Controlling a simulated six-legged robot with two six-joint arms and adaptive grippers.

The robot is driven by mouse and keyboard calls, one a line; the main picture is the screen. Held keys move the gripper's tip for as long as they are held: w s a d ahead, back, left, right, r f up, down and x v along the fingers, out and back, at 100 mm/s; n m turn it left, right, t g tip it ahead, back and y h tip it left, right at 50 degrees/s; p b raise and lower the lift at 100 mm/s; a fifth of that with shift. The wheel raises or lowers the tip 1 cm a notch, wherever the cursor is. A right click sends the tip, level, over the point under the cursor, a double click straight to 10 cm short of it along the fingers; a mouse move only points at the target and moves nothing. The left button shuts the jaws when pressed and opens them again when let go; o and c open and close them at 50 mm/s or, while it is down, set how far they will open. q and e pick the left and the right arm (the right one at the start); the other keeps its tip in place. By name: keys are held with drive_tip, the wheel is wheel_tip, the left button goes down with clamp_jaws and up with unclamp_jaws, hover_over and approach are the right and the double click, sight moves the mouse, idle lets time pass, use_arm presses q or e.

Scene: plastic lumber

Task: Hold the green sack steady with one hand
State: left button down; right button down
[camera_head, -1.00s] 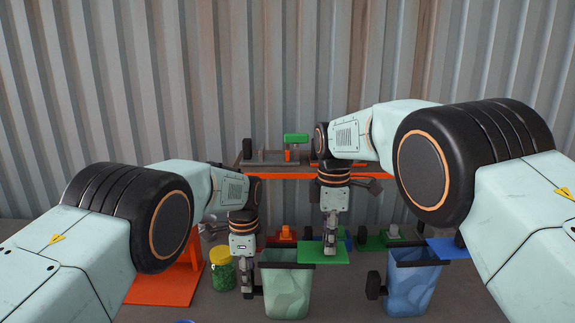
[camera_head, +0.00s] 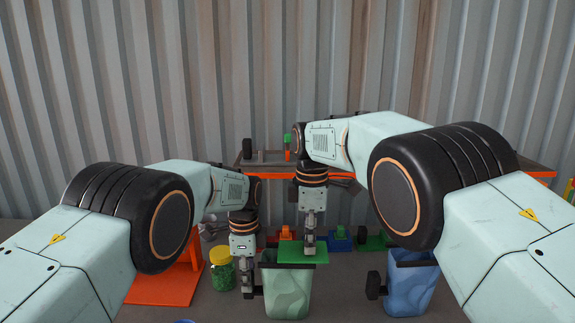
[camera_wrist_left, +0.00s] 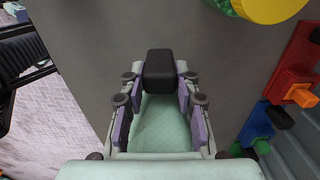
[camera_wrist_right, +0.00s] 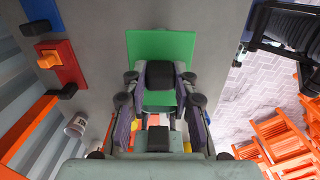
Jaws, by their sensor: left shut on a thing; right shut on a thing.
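The green sack (camera_head: 287,292) stands upright at the front centre in the head view, with a dark rim. My left gripper (camera_head: 247,290) is at its left side, shut on the black handle there. The black handle (camera_wrist_left: 159,68) shows between the fingers in the left wrist view. My right gripper (camera_head: 309,250) is shut on a black knob (camera_wrist_right: 160,74) of a flat green plate (camera_head: 300,257). The plate is at the sack's mouth, over its right part. I cannot tell whether it touches the rim.
A blue sack (camera_head: 409,288) with a black handle (camera_head: 373,285) stands to the right. A yellow-lidded jar (camera_head: 221,272) of green bits stands left of the green sack, near an orange plate (camera_head: 160,288). Behind are coloured blocks and an orange-edged bench (camera_head: 540,174).

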sight(294, 251)
drive_tip(key=shift+a, duration=1.7)
drive_tip(key=c, duration=1)
unclamp_jaws()
use_arm(q)
drive_tip(key=c, duration=0.9)
unclamp_jaws()
wheel_tip(294, 251, up, 19)
drive_tip(key=p, duration=0.8)
drive_tip(key=shift+f+p, duration=0.2)
drive_tip(key=shift+p, duration=0.1)
use_arm(e)
wheel_tip(294, 251, up, 9)
drive_tip(key=shift+f, duration=0.15)
